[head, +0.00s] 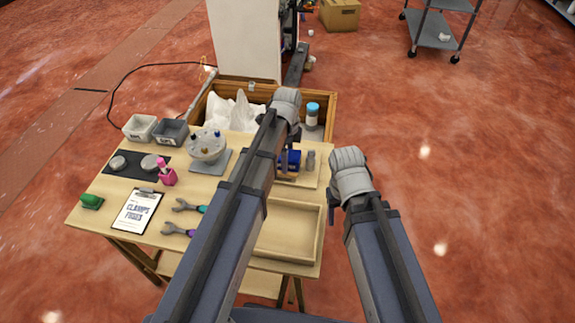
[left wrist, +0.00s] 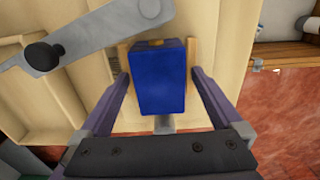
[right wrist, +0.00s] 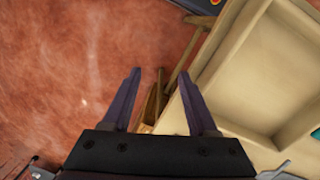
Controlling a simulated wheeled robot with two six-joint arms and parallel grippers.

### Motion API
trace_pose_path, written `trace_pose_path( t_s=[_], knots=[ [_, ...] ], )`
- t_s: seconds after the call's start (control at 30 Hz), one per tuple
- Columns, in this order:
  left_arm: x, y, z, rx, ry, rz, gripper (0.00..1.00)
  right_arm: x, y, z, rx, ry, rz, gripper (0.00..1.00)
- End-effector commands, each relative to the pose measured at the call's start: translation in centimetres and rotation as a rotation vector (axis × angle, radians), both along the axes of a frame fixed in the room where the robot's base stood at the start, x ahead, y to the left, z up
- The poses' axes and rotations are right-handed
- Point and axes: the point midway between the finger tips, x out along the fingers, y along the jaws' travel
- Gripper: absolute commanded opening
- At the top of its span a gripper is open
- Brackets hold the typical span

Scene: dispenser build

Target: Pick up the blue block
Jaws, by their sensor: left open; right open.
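The blue block (left wrist: 158,82) sits between two light wooden strips on a wooden fixture. In the head view the blue block (head: 293,157) shows partly behind my left arm, at the table's right side. My left gripper (left wrist: 160,73) is open, with one finger on each side of the block; I cannot tell whether they touch it. My right gripper (right wrist: 159,74) is open and empty, off the table's right edge, above the floor beside the wooden tray (head: 318,235).
A grey bar with a black knob (left wrist: 43,56) lies beside the block. A grey cylinder (head: 311,160) stands close to it. The dispenser bowl (head: 208,149), pink bottle (head: 167,174) and clipboard (head: 136,212) are further left. An open wooden crate (head: 328,103) is behind. Floor at right is clear.

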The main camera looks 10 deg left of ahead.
Motion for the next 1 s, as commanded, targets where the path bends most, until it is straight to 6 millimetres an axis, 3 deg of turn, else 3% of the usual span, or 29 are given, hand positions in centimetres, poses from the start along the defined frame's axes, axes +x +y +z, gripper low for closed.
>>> trace_pose_path(
  t_s=[0.23, 1.0],
  knots=[
    [0.00, 0.01, -0.01, 0.000, 0.000, 0.000, 0.98, 0.00, 0.00, -0.01, 0.000, 0.000, 0.000, 0.59],
    [-0.01, 0.00, -0.02, 0.000, 0.000, 0.000, 0.11, 0.00, 0.00, -0.02, 0.000, 0.000, 0.000, 0.59]
  ],
)
